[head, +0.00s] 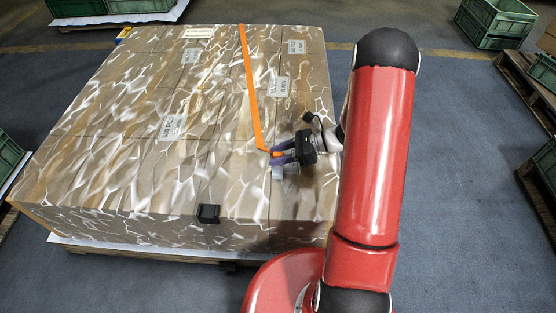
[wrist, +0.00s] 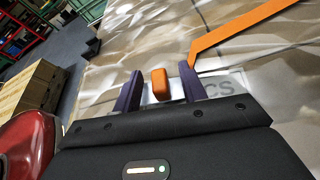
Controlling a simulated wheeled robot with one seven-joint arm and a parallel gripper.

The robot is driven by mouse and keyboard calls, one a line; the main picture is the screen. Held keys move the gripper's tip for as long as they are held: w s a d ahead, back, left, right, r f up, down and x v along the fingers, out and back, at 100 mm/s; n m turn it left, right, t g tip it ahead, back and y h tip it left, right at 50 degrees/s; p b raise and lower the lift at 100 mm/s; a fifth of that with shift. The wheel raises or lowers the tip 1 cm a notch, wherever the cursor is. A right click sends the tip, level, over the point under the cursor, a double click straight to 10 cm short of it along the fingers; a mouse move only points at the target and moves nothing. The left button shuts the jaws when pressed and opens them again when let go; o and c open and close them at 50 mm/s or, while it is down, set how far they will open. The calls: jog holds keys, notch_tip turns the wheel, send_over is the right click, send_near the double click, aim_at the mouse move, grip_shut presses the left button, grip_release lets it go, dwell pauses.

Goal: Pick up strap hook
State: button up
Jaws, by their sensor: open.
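The strap hook, a small orange block (wrist: 160,84), is between the two purple fingers of my gripper (wrist: 160,70) in the wrist view. Gaps show on both sides of it, so the fingers are open and not closed on it. In the head view my gripper (head: 275,152) is low over the right part of the carton-covered load (head: 150,190), and a bit of orange shows between its fingers. An orange strap (head: 251,90) runs from the far edge to beside the fingertips. Whether the hook joins the strap cannot be told.
White labels lie on the load, one (wrist: 222,86) just behind the fingers in the wrist view. A black piece (head: 208,213) sits on the load's front edge. Green crates (head: 495,22) and pallets stand around. Grey floor is open at the right.

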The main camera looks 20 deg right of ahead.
jog(key=shift+a+f, duration=0.15)
jog(key=shift+a, duration=0.1)
grip_shut()
